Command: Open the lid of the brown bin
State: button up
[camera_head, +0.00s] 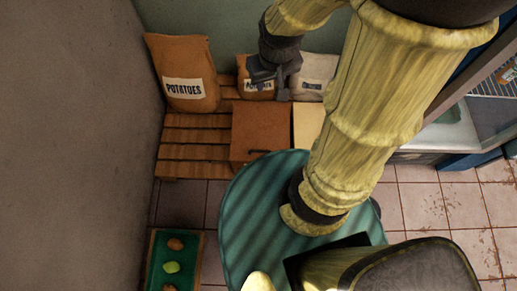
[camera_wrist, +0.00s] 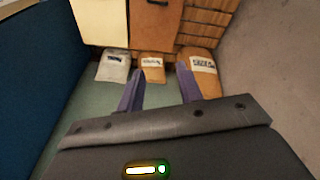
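The brown bin (camera_head: 259,128) stands on the wooden slatted pallet, with its flat lid lying shut. A dark handle (camera_head: 258,152) sits at the lid's near edge. In the wrist view part of the brown bin (camera_wrist: 155,22) shows at the top, with the handle cut by the frame edge. My gripper (camera_head: 283,88) is beyond the bin's far edge, in front of the sacks and apart from the handle. In the wrist view my gripper's two fingers (camera_wrist: 160,82) are spread, with nothing held between them.
A cream bin (camera_head: 307,124) stands right beside the brown one, partly hidden by my arm. A potato sack (camera_head: 188,80) stands at left; a smaller brown sack (camera_head: 256,89) and a white sack (camera_head: 313,74) stand behind. A green produce crate (camera_head: 153,250) is at lower left.

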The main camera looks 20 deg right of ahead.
jog(key=w+f+n+g+b, duration=0.1)
jog(key=w+f+n+b, duration=0.2)
jog(key=f+b, duration=0.75)
jog(key=w+f+n+g+b, duration=0.1)
jog(key=w+f+n+b, duration=0.25)
jog(key=f+b, duration=0.7)
jog(key=n+g+b, duration=0.2)
jog(key=n+b, duration=0.5)
jog(key=b, duration=1.1)
send_over(258, 148)
notch_tip(258, 148, down, 24)
jog(key=r, duration=0.1)
jog(key=shift+w+d+f+y, duration=0.15)
jog(key=shift+w+d+y, duration=0.15)
jog(key=shift+w, duration=0.05)
jog(key=s+f+b, duration=0.1)
jog(key=f+b, duration=0.1)
jog(key=f, duration=0.3)
jog(key=s+f+b, duration=0.1)
jog(key=f+b, duration=0.2)
jog(key=f, duration=0.3)
jog(key=s+a+f+b, duration=0.1)
jog(key=f+b, duration=0.2)
jog(key=f, duration=0.3)
jog(key=shift+s, duration=0.15)
grip_shut()
